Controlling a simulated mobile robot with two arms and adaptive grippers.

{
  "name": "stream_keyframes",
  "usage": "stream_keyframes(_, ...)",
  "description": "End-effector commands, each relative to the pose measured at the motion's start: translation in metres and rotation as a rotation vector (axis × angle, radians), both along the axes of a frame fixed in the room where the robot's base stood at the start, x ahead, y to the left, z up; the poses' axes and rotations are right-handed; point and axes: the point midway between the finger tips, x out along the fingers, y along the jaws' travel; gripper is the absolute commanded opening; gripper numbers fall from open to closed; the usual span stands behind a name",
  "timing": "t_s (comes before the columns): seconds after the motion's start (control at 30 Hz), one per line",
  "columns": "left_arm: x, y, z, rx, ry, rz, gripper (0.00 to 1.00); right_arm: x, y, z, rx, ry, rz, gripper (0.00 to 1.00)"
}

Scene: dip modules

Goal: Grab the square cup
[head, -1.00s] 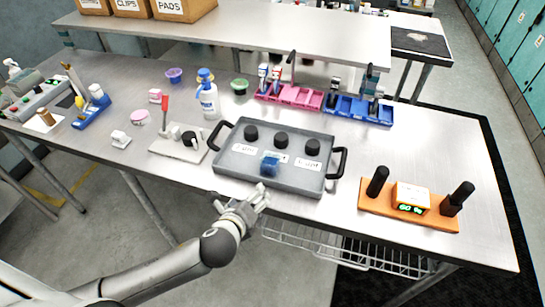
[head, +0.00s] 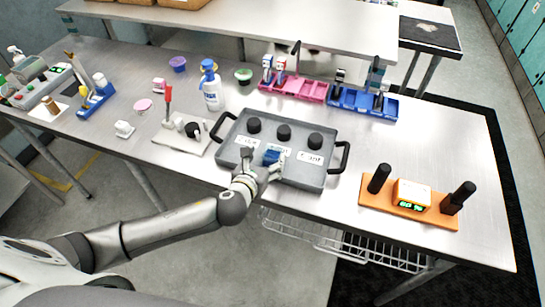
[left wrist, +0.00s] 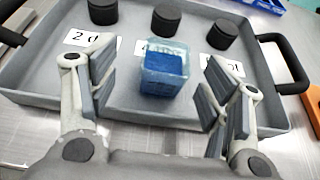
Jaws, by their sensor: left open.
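The square cup (left wrist: 165,72) is a clear, square-sided cup with blue contents. It stands upright in the grey tray (left wrist: 30,85), in front of the middle label. In the head view the cup (head: 271,157) is partly hidden by my left gripper (head: 262,163). In the left wrist view my left gripper (left wrist: 155,100) is open, with one finger on each side of the cup and gaps between. The cup is just ahead of and between the fingertips. My right gripper is not in view.
Several black round lids or jars (head: 284,132) stand behind the cup in the tray, with white labels before them. The tray has black handles (head: 341,157) at its sides. An orange stand (head: 408,208) with a display is to the right. A spray bottle (head: 211,92) stands behind left.

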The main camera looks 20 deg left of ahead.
Motion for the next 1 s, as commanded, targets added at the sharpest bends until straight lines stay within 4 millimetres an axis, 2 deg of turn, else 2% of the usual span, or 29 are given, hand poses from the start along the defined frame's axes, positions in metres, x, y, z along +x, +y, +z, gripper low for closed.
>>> stream_keyframes(0.23,0.025,-0.008,-0.009,-0.002,0.000,0.002,0.71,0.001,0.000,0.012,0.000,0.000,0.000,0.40)
stream_keyframes(0.4,0.040,-0.009,-0.017,-0.001,0.001,0.001,0.71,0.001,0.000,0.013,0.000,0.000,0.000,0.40)
stream_keyframes(0.73,0.045,-0.009,-0.020,-0.001,0.001,0.000,0.71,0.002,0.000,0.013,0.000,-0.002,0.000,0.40)
stream_keyframes(1.0,0.045,-0.009,-0.020,-0.001,0.001,0.000,0.38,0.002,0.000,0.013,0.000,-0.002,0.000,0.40)
